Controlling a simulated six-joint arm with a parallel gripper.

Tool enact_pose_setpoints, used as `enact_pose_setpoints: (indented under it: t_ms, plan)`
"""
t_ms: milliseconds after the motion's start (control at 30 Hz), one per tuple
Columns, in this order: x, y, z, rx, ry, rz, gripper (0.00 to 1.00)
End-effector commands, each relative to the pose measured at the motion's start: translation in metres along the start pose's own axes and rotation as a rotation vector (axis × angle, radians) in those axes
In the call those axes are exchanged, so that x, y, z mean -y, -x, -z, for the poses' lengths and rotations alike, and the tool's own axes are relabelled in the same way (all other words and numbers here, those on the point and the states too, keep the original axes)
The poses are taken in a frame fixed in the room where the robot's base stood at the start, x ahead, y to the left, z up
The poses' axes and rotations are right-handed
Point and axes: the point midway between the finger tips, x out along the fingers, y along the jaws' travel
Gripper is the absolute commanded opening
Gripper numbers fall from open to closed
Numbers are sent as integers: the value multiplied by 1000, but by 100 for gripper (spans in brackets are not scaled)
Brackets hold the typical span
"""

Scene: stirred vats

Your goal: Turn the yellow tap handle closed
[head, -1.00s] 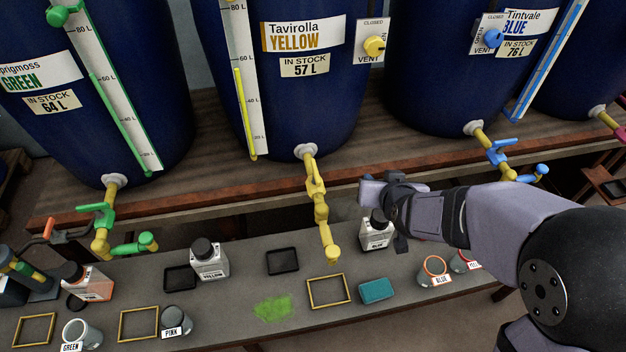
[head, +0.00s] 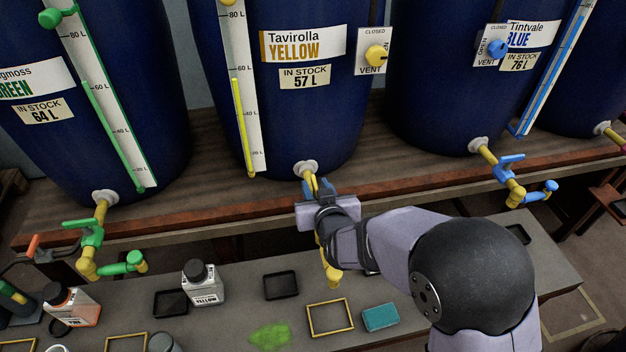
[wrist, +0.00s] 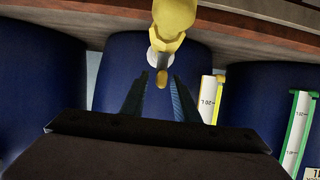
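The yellow tap (head: 331,276) comes out of the base of the dark blue Tavirolla Yellow vat (head: 345,110). My gripper (head: 314,190) is right in front of the tap's upper part and hides most of it in the head view. In the wrist view the tap (wrist: 172,22) enters from the top, and the small yellow end of what looks like its handle (wrist: 162,79) shows between my fingertips (wrist: 159,82). The fingers are open, one on each side, with gaps visible. I see no contact.
The blue tap (head: 512,178) is to the right and the green tap (head: 90,236) to the left.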

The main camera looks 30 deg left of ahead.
Motion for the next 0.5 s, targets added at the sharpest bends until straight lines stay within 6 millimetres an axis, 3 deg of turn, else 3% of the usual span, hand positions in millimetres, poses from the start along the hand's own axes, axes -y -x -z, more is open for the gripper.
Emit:
enact_pose_setpoints:
  t_ms: [200,500]
  plan:
    - [-1,-27,0,1,-1,-1,28]
    - [-1,-44,0,-1,0,-1,28]
